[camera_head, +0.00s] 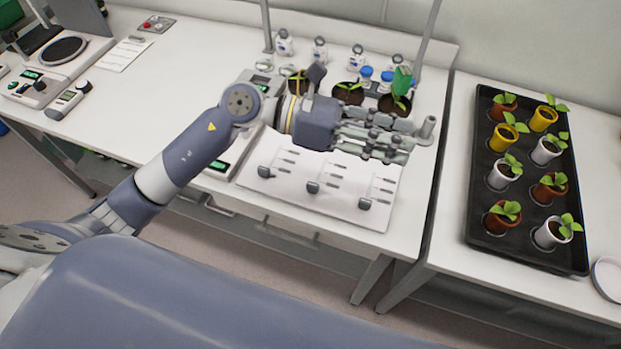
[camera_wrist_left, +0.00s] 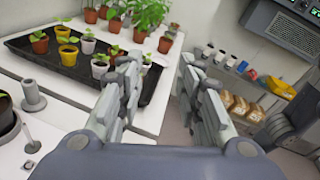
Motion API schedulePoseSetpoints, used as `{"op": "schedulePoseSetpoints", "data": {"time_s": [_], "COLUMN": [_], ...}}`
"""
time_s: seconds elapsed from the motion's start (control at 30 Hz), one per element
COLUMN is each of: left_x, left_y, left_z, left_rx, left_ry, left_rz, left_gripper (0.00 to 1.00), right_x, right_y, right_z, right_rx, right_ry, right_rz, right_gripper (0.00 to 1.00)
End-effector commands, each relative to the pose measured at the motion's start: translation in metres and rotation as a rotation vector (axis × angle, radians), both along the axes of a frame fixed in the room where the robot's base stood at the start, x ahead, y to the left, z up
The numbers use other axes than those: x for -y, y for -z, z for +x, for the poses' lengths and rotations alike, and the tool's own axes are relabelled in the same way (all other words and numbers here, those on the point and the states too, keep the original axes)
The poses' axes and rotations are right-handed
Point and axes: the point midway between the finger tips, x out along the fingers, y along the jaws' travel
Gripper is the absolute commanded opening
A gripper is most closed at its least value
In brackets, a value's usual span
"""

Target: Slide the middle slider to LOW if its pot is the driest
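A white slider panel (camera_head: 330,208) lies near the table's front edge, with three grey knobs. The middle slider (camera_head: 313,187) sits at the near end of its track, like the left slider (camera_head: 264,171) and the right slider (camera_head: 364,203). The track labels are too small to read. Behind stand three dark pots with seedlings: a left pot (camera_head: 298,87), a middle pot (camera_head: 348,94) and a right pot (camera_head: 395,106). Soil dryness cannot be judged. My left gripper (camera_head: 412,142) is above the panel's far right; its fingers are apart and empty in the left wrist view (camera_wrist_left: 160,85). My right gripper is out of view.
A grey post (camera_head: 427,129) stands right of the left gripper's fingers. White bottles (camera_head: 284,43) line the back. A black tray (camera_head: 478,190) of seedling pots is on the right table. A scale (camera_head: 62,52) and a small meter (camera_head: 68,100) are at left.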

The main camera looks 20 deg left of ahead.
Motion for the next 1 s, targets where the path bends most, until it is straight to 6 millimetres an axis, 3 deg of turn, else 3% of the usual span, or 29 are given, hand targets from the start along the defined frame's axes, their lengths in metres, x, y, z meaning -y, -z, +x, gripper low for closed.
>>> {"op": "schedulePoseSetpoints", "data": {"time_s": [0.1,0.23,0.4,0.53,0.63,0.77,1.0], "left_x": [-0.026,-0.074,-0.141,-0.171,-0.18,-0.175,-0.157], "left_y": [0.045,0.087,0.114,0.12,0.123,0.133,0.174], "left_z": [0.002,0.009,0.018,0.02,0.02,0.019,0.017], "left_rx": [0.108,0.175,0.19,0.179,0.172,0.168,0.167], "left_ry": [0.1,0.197,0.28,0.313,0.324,0.327,0.328], "left_rz": [0.291,0.599,0.905,1.027,1.061,1.063,1.06], "left_gripper": [0.33,0.33,0.33,0.33,0.33,0.33,0.33], "right_x": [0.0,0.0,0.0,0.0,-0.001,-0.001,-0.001], "right_y": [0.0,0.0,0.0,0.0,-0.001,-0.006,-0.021], "right_z": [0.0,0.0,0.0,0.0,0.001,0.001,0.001], "right_rx": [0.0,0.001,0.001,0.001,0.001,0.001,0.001], "right_ry": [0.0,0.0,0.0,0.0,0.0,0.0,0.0], "right_rz": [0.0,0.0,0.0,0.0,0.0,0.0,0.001], "right_gripper": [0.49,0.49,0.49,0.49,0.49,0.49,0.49]}}
